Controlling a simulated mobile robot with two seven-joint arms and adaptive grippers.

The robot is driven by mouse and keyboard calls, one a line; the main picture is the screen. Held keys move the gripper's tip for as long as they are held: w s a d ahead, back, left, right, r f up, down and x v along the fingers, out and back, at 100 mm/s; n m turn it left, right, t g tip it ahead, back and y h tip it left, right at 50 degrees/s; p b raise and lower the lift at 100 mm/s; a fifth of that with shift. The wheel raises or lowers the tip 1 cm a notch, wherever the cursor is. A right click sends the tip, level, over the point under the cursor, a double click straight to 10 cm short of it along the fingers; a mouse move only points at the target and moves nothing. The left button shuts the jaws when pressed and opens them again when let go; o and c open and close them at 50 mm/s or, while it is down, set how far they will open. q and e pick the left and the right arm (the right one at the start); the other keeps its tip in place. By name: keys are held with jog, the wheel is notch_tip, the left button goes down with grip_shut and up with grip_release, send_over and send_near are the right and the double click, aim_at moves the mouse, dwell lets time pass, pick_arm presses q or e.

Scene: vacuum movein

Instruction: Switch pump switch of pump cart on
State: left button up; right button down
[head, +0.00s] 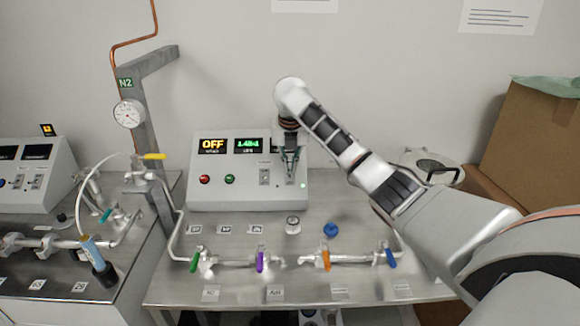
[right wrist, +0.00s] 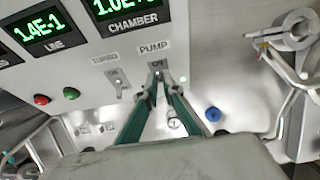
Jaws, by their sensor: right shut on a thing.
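The pump cart's control box (head: 225,195) stands at the back of the steel cart top and also fills the upper part of the right wrist view (right wrist: 90,60). My right gripper (head: 289,178) is at the front of this box, over the switch labelled PUMP. In the right wrist view its green fingertips (right wrist: 158,86) close together on the pump switch (right wrist: 157,68), with an ON mark just above them. The fingers hide most of the lever, so its exact tilt is hard to tell. A small green light glows to the right of the switch. My left gripper is not in view.
A second toggle switch (right wrist: 117,90) is left of the pump switch, with red and green buttons further left. Pipes with coloured valve handles (head: 260,262) run along the cart's front. A cardboard box (head: 535,140) stands at right.

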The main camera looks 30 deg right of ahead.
dwell(0.3)
jog(key=c, duration=2.2)
grip_release()
jog(key=v, duration=1.2)
jog(key=shift+d, duration=0.1)
